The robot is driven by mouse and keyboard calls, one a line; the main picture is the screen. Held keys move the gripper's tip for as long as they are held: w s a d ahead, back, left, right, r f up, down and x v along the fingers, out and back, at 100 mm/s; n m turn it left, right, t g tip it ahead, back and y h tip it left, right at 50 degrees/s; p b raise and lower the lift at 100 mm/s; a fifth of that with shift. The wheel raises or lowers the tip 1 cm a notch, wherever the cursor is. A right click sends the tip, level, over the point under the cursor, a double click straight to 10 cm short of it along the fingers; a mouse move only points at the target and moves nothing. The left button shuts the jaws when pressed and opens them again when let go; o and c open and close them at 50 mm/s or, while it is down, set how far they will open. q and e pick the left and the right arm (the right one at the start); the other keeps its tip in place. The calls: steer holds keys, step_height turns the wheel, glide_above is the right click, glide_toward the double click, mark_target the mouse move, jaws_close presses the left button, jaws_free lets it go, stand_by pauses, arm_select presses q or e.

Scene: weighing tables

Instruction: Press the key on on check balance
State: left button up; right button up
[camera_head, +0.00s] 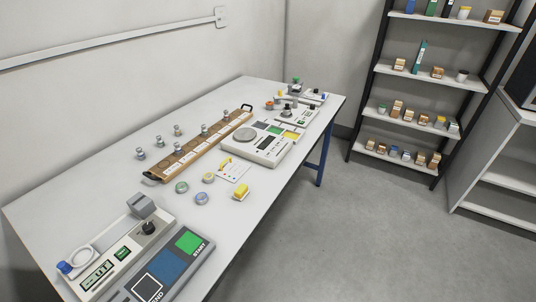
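Neither of my grippers is in view. Several weighing devices stand on the long white table, and I cannot read which one is named the check balance. A white balance (265,147) with a round grey pan, a dark display and coloured keys stands at mid-table. A smaller white device (118,258) with a ring, a blue knob, a green display and a black knob stands at the near left. Another small device (308,115) with a green display stands farther back. The key lettering on these devices is too small to read.
A grey panel (213,264) with green START, blue and black END pads lies at the table's (85,190) near end. A wooden rack (166,172), small weights, coloured round items and a yellow block (241,192) lie between. Shelves (428,84) stand back right; the floor (370,240) is clear.

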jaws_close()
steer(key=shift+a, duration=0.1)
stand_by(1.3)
